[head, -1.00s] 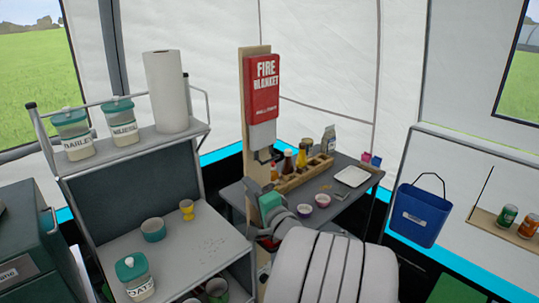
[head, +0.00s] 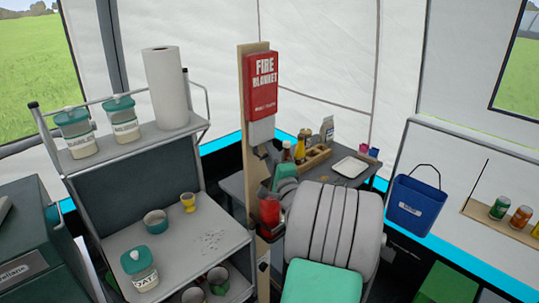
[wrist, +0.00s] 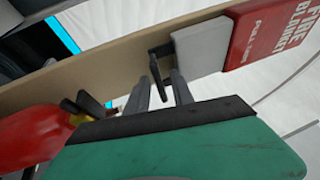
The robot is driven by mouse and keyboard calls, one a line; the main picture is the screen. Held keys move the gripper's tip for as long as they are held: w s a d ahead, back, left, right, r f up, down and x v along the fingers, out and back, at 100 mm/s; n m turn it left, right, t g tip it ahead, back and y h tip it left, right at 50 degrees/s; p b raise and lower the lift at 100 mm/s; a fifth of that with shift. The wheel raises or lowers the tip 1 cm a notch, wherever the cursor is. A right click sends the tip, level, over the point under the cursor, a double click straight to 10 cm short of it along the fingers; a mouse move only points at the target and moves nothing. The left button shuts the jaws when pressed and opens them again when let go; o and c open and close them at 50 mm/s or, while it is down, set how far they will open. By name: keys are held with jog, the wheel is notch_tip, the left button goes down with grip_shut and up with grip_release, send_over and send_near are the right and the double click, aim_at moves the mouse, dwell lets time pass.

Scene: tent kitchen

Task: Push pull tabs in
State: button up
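The red fire blanket case (head: 262,84) hangs on a wooden post, with a pale grey-white lower section (head: 262,130). In the wrist view the case (wrist: 272,38) lies at the upper right and its pale section (wrist: 201,46) beside it. Dark pull tabs (wrist: 155,70) stick out from the end of that pale section. My gripper (wrist: 161,78) has two grey fingers apart, with their tips close to the tabs. Contact cannot be told. In the head view my gripper (head: 268,160) is just below the case, partly hidden by my arm.
A red fire extinguisher (head: 269,209) is on the post below, close to my gripper. The wooden post (head: 250,180) stands between a shelf unit (head: 150,240) at left and a table (head: 232,186) with bottles behind. A blue bucket (head: 417,208) hangs at right.

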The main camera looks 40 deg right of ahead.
grip_shut()
jog(key=shift+r, duration=0.1)
dwell(1.1)
